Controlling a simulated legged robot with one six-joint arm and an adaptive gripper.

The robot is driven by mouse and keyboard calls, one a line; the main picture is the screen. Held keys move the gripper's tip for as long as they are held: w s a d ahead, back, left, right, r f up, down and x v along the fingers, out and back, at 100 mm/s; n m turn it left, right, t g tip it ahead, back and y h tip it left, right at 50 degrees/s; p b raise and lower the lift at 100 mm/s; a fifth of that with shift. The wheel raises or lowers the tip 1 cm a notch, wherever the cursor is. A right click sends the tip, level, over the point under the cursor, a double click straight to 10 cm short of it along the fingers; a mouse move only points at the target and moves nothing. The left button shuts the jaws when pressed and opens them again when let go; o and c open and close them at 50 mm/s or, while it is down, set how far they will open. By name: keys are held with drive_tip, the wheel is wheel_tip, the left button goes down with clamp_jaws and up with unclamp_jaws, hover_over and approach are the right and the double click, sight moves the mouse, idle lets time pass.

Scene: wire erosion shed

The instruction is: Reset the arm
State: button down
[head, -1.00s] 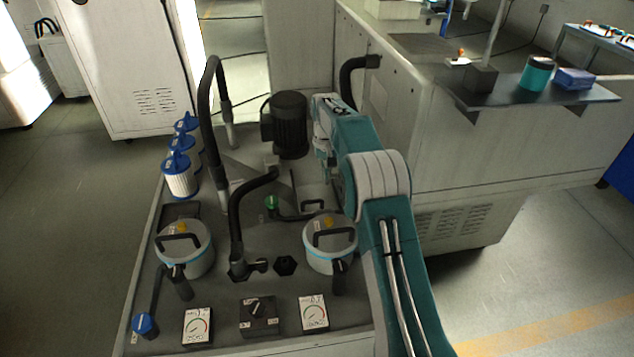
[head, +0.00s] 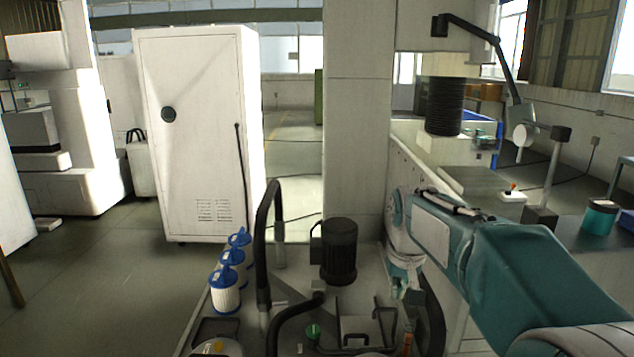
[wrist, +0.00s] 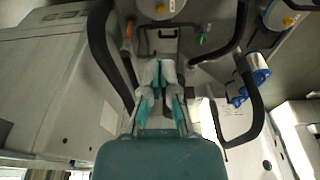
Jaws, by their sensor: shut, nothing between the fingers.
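My arm is teal and pale grey. In the head view it reaches in from the lower right, its wrist bent down above the right side of the machine top. My gripper (head: 410,293) hangs below the wrist there, small and partly hard to make out. In the wrist view my gripper (wrist: 160,72) shows from behind, its two pale fingers together and empty. The fingers point toward a black handle (wrist: 158,42) on the machine top; I cannot tell the gap between them.
A black motor (head: 339,252) and black hose (head: 264,240) stand left of my wrist. Blue-capped filters (head: 226,285) line the left edge. A white cabinet (head: 192,130) stands behind. A teal cup (head: 600,217) is at the right. Open floor lies at left.

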drive_tip(key=s+f+t, duration=0.2)
drive_tip(key=s+t, duration=0.1)
drive_tip(key=s, duration=2.2)
drive_tip(key=shift+s+t, duration=0.3)
drive_tip(key=shift+s, duration=0.1)
